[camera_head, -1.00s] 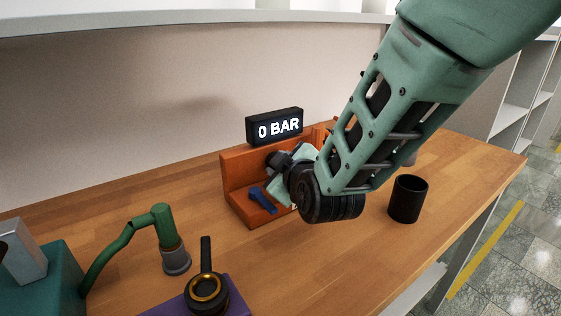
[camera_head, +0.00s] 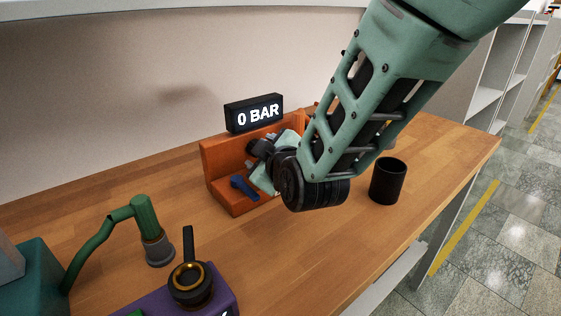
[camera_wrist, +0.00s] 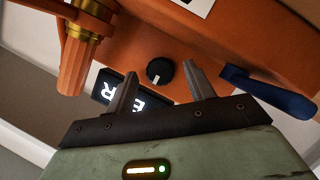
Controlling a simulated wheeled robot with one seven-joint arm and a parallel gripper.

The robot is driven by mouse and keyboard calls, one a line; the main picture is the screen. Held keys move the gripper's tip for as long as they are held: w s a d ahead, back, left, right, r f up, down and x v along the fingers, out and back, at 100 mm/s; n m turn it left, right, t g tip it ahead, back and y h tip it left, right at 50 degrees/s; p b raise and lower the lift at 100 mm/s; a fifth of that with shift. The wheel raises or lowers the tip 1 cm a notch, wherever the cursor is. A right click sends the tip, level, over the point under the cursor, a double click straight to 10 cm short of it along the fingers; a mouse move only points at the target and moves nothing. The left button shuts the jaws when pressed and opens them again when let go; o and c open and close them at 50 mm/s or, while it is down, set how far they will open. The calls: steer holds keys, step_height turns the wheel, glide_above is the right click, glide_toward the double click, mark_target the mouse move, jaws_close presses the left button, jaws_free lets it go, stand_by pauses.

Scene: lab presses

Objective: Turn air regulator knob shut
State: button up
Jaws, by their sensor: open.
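The small black round knob (camera_wrist: 159,71) with a white pointer line is on the orange panel in the wrist view. My gripper (camera_wrist: 160,76) is open, its two fingers apart with the knob showing between their tips; I cannot tell whether they touch it. In the head view the orange station (camera_head: 218,160) stands on the bench and my arm hides the knob. The black display (camera_head: 254,113) on top reads 0 BAR; part of it also shows behind the fingers in the wrist view (camera_wrist: 107,88).
A blue lever (camera_head: 243,187) is at the station's front; in the wrist view it is close right of the fingers (camera_wrist: 268,92). A brass fitting (camera_wrist: 88,22) is upper left there. A black cup (camera_head: 387,182) and a green hose tool (camera_head: 145,218) stand on the bench (camera_head: 330,240).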

steer(key=b+v, duration=0.6)
steer(key=v, duration=1)
steer(key=shift+d, duration=0.1)
steer(key=shift+s, duration=0.15)
